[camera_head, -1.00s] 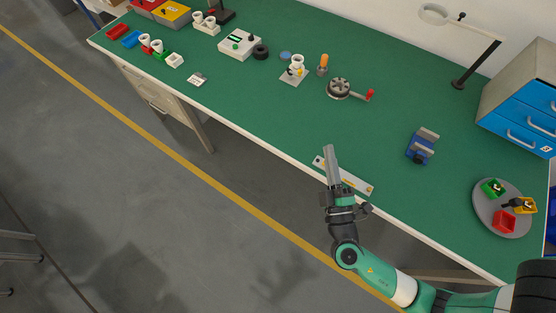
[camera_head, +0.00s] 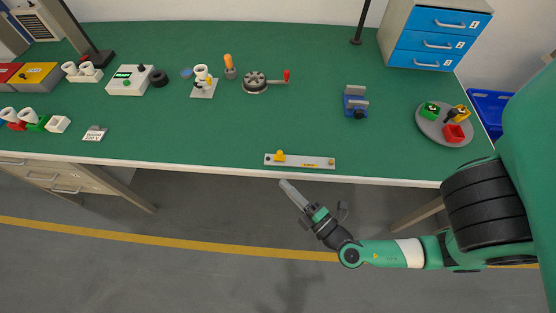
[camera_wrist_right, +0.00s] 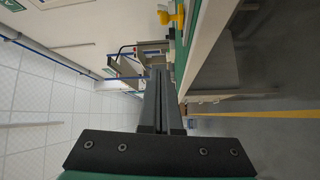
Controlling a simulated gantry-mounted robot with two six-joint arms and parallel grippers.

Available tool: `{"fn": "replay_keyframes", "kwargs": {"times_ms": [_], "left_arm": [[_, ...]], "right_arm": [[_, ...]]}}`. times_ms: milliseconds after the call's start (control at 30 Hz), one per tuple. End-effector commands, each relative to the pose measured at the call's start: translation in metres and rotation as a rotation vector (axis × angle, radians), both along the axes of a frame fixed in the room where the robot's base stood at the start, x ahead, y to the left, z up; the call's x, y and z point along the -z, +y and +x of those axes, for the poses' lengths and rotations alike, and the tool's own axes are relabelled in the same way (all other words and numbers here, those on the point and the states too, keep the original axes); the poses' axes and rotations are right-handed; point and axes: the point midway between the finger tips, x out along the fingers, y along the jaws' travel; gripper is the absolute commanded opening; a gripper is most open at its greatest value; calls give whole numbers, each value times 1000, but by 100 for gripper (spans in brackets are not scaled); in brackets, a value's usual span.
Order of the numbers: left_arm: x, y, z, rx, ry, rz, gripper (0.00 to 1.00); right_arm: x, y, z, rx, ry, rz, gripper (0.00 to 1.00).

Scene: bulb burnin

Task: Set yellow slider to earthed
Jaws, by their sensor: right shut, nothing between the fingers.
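The yellow slider (camera_head: 280,155) stands near the left end of a pale flat bar (camera_head: 308,161) at the front edge of the green bench. A yellow part, likely the slider (camera_wrist_right: 166,17), shows at the top of the right wrist view beside the bench edge. My right gripper (camera_head: 284,183) is shut and empty, in front of the bench edge and just short of the bar, apart from the slider. Markings on the bar are too small to read. My left gripper is not in view.
A crank wheel with a red knob (camera_head: 256,83), a blue vise (camera_head: 355,103) and a grey round tray (camera_head: 428,129) with coloured bins stand further back. The bench (camera_head: 220,130) is clear around the bar's left and rear.

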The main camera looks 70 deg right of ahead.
Motion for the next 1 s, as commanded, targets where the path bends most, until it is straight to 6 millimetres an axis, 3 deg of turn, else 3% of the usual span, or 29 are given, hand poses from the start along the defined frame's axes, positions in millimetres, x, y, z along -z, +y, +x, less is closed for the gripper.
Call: {"fn": "replay_keyframes", "kwargs": {"times_ms": [200, 533, 600, 733, 1000], "left_arm": [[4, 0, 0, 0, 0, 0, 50], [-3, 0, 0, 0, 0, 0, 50], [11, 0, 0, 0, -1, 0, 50], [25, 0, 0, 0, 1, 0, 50], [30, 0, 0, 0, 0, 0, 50]], "right_arm": [[-1, -16, 18, 12, -3, -1, 0], [-8, -52, 81, 6, -3, -1, 0], [3, -61, 71, 10, 0, -2, 0], [5, -71, 58, 6, -1, -2, 0], [2, -76, 50, 1, 0, 0, 0]]}}
